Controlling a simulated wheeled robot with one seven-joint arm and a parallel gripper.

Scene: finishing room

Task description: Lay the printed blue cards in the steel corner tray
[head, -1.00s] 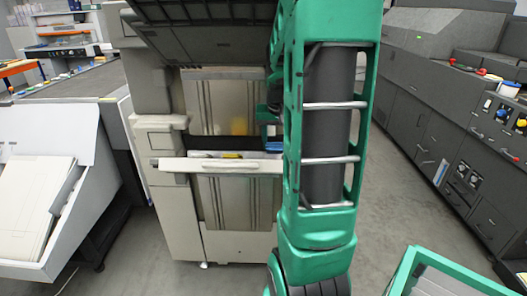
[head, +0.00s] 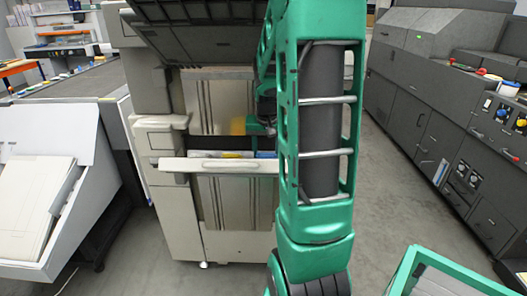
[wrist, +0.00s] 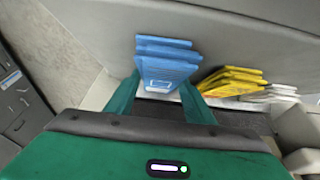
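A stack of blue cards (wrist: 167,57) stands against a pale wall in the wrist view. My gripper (wrist: 160,95) has its two green fingers spread to either side of the near end of this stack. Whether the fingers press on the cards or only straddle them is unclear. A small blue patch (head: 232,154) shows behind the pale front rail in the head view. My gripper (head: 265,127) is small there and partly hidden behind my arm, at the machine's opening. I cannot make out a steel corner tray in either view.
Yellow cards (wrist: 231,80) and white cards (wrist: 272,93) lie right of the blue stack. The pale rail (head: 220,166) crosses the front of the machine opening. A white bin (head: 45,205) stands left and a grey control cabinet (head: 455,120) right.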

